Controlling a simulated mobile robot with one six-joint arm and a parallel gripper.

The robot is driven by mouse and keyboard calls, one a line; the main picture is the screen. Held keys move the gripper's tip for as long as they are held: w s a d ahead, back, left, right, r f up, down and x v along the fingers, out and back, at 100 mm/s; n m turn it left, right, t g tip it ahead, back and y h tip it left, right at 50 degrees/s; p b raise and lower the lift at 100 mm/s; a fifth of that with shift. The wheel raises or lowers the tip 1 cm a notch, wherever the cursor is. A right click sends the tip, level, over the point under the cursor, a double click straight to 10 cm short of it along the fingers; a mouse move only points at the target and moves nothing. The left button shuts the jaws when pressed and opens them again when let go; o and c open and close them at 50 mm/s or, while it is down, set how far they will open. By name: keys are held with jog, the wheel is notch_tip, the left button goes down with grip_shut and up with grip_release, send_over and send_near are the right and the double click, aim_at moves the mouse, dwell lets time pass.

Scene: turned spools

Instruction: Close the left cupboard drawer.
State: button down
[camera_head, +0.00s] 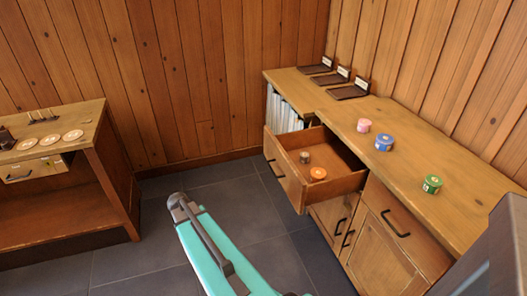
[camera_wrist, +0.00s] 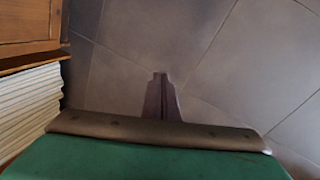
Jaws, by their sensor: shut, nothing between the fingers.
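The left cupboard drawer (camera_head: 291,185) stands pulled out from the cupboard (camera_head: 440,215) in the head view. Its front with a dark handle faces left. Inside lie a brown spool (camera_head: 304,157) and an orange-topped spool (camera_head: 318,173). My gripper (camera_wrist: 160,76) is shut and empty in the wrist view, pointing down over the grey floor tiles. Pale upright slats or books and a wooden edge show at its left there. In the head view my teal arm reaches up from the bottom, left of the drawer and apart from it in the picture; the fingers cannot be made out.
Pink (camera_head: 364,125), blue (camera_head: 384,141) and green (camera_head: 432,184) spools stand on the cupboard top, with dark trays (camera_head: 330,79) at its far end. A wooden bench (camera_head: 60,140) with pale discs stands at left. Floor (camera_head: 150,250) between is clear except for my arm.

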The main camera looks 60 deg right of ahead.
jog(key=d+r+m+h, duration=0.2)
jog(key=d+r, duration=1.1)
jog(key=d, duration=0.3)
jog(key=d+r+m+t+h, duration=0.1)
jog(key=d+r+m+h, duration=0.1)
jog(key=d+r, duration=1.2)
jog(key=shift+w+d+r+m+h+b, duration=0.2)
jog(key=shift+w+d+m+h+b, duration=0.15)
jog(key=shift+d, duration=0.75)
jog(key=shift+s+f, duration=0.1)
jog(key=p, duration=0.1)
send_near(269, 152)
notch_tip(269, 152, down, 4)
jog(key=w+d, duration=0.1)
jog(key=w, duration=0.1)
jog(key=shift+s+d+p, duration=0.35)
jog(key=shift+s+d, duration=0.45)
jog(key=shift+d, duration=0.05)
